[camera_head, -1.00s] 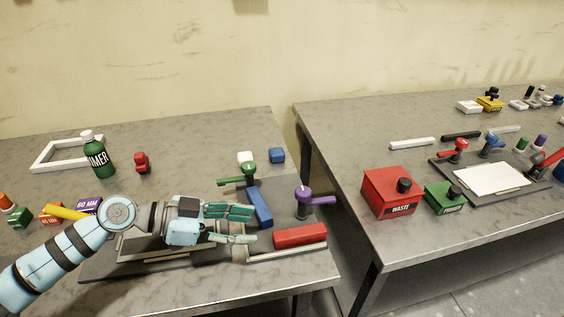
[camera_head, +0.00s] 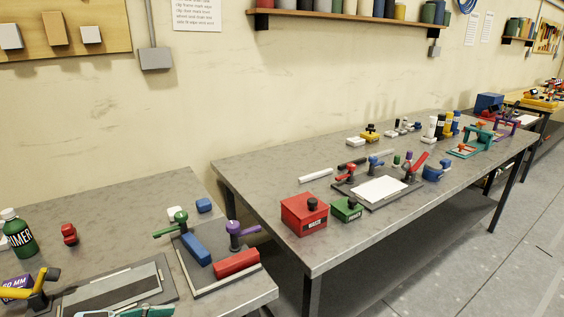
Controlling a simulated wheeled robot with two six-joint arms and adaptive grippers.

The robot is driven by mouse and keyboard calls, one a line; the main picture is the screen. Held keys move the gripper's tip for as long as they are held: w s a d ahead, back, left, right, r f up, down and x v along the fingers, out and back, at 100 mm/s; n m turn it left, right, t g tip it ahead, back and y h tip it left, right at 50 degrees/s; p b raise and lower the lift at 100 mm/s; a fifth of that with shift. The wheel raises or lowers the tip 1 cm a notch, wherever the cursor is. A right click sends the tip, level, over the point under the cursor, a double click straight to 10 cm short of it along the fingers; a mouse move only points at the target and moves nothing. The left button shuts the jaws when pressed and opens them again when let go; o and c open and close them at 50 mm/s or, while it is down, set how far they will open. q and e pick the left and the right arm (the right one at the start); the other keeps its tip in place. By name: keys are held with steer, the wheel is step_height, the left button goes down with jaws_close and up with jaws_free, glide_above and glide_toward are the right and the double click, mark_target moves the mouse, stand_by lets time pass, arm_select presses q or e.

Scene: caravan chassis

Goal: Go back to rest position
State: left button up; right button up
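No object shows in the visible part. My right gripper is not in view.
The left table holds a green bottle (camera_head: 19,234), a clamp fixture with a blue block (camera_head: 196,249) and a red block (camera_head: 237,263). A gap separates it from the right table (camera_head: 235,177), which carries a red waste box (camera_head: 304,214). Grey floor lies at right.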

arm_select(q)
steer(key=s+d+f+n+g+y, duration=0.15)
steer(key=s+f, duration=0.25)
steer(key=f, duration=0.4)
steer(key=s+d+f+n+y, duration=0.1)
steer(key=s+f+y, duration=0.25)
steer(key=f, duration=0.35)
steer(key=s+a+f+n+g+y, duration=0.2)
steer(key=s+a+f+n+y, duration=0.3)
steer(key=s+n+y, duration=0.35)
steer(key=s+a+f+g+h, duration=0.1)
steer(key=s+f, duration=0.1)
steer(key=f, duration=0.8)
steer(key=s+a+f+h, duration=0.1)
steer(key=a+f, duration=0.1)
steer(key=f, duration=0.8)
steer(key=s+f+g, duration=0.1)
steer(key=s+f, duration=1.1)
steer(key=s, duration=0.1)
steer(key=shift+s, duration=0.4)
steer(key=shift+d+y, duration=0.1)
steer(key=shift+y, duration=0.15)
